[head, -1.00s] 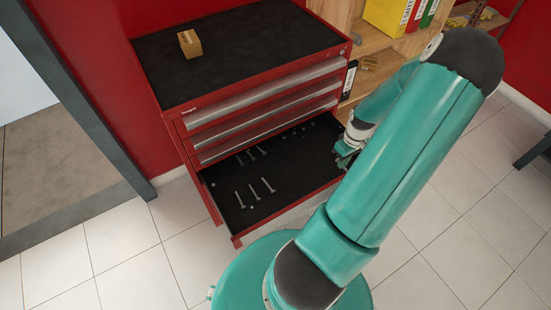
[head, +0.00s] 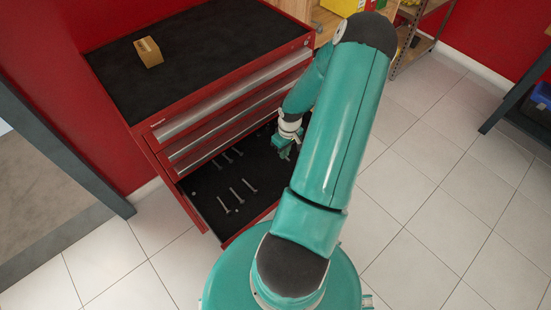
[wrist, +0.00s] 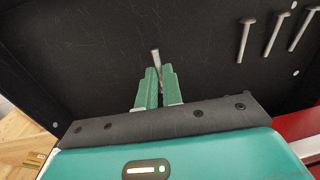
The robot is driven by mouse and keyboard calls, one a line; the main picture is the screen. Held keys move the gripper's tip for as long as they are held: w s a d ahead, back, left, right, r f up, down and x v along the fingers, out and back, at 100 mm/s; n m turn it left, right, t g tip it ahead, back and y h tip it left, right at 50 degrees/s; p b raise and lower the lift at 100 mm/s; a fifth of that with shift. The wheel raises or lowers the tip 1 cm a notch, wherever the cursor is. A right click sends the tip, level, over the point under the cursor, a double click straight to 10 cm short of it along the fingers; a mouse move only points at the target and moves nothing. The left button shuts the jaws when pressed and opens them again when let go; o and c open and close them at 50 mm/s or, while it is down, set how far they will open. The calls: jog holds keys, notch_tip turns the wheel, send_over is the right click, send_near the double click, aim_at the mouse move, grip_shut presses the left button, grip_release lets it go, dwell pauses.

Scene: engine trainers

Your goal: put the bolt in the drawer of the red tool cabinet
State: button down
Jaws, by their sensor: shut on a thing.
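The red tool cabinet (head: 160,110) stands on the left in the head view. Its lowest drawer (head: 205,205) is pulled open and has a dark lining. My gripper (head: 285,148) is over the right part of this drawer; the head view shows its fingers only small and partly dark. In the wrist view my green fingers (wrist: 158,75) are shut on a bolt (wrist: 155,56), whose pale end sticks out past the fingertips. The dark drawer lining lies behind it. I cannot tell the exact height of the bolt above the lining.
Several grey bolts (head: 235,196) lie in the drawer, with some also in the wrist view (wrist: 275,32). A small cardboard box (head: 148,51) sits on the cabinet top. My arm hides the drawer's right end. Tiled floor (head: 420,190) at the right is clear.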

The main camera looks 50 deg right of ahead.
aim_at(276, 164)
jog(key=w+f, duration=0.1)
jog(key=w+a+f, duration=0.1)
jog(key=f, duration=0.1)
jog(key=shift+w+f, duration=0.15)
jog(key=shift+w, duration=0.25)
jog(key=shift+w+f, duration=0.1)
jog(key=shift+f, duration=1.55)
jog(key=shift+f, duration=0.15)
jog(key=c, duration=1.5)
grip_release()
jog(key=shift+c, duration=0.2)
